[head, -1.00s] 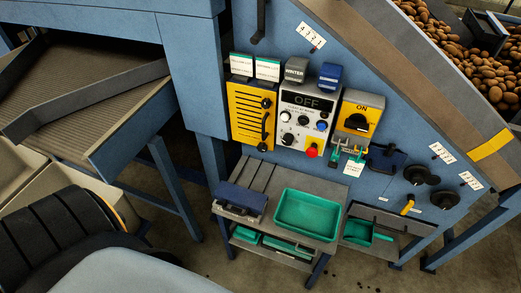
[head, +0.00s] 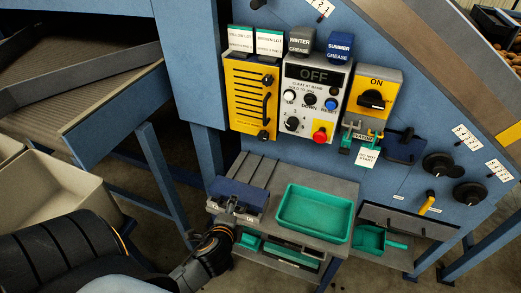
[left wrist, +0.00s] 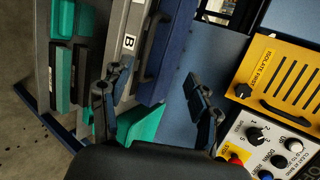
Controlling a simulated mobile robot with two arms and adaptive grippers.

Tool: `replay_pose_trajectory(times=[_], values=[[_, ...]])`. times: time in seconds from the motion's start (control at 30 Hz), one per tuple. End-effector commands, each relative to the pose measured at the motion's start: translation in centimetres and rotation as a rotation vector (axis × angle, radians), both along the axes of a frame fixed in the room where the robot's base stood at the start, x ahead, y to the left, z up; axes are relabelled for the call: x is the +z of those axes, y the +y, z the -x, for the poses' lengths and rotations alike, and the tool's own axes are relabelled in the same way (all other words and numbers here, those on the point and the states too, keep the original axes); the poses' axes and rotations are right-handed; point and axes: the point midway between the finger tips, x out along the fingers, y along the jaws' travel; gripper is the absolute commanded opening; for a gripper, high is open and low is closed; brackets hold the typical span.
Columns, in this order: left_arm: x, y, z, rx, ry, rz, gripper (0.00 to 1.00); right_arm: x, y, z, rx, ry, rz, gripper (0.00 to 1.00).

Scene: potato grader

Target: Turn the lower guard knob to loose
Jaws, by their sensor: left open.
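The yellow guard panel (head: 238,98) is on the blue machine face, with slots and a black handle. Its lower guard knob (head: 262,134) is a black knob at the bottom right corner; it also shows in the left wrist view (left wrist: 242,90), beside a label reading "ISOLATE FIRST". An upper knob (head: 268,79) sits near the top of the handle. My left gripper (head: 232,206) is open and empty, low in front of the dark blue box on the bench, below the panel. Its spread fingers show in the left wrist view (left wrist: 158,98), apart from the knob. My right gripper is not in view.
A white control box (head: 308,108) with a red button and a yellow switch box (head: 374,96) are right of the panel. A bench below holds a dark blue box (head: 240,192) and a green tray (head: 347,219). Black handwheels (head: 439,166) stick out at right.

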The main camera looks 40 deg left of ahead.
Motion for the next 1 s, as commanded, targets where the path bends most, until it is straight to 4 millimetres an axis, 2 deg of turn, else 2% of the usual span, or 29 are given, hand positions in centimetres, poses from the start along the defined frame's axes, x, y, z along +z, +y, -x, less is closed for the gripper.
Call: replay_pose_trajectory(times=[0.1,0.2,0.3,0.4,0.5,0.67,1.0], values=[[4.0,1.6,-2.6,-0.193,-0.039,-0.374,0.61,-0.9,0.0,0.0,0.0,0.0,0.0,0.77],[7.2,1.8,-4.4,-0.343,-0.046,-0.696,0.61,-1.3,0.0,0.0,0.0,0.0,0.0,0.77],[9.5,1.4,-5.7,-0.463,-0.038,-0.983,0.61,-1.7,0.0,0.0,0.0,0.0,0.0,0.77],[10.7,0.8,-6.3,-0.537,-0.025,-1.177,0.61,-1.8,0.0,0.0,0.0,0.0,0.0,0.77],[11.3,0.6,-6.7,-0.569,-0.017,-1.267,0.61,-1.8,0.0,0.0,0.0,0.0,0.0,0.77],[11.6,0.8,-8.1,-0.573,-0.016,-1.284,0.61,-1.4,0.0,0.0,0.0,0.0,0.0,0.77],[11.6,2.4,-14.5,-0.571,-0.017,-1.278,0.61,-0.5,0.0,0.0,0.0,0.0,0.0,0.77]])
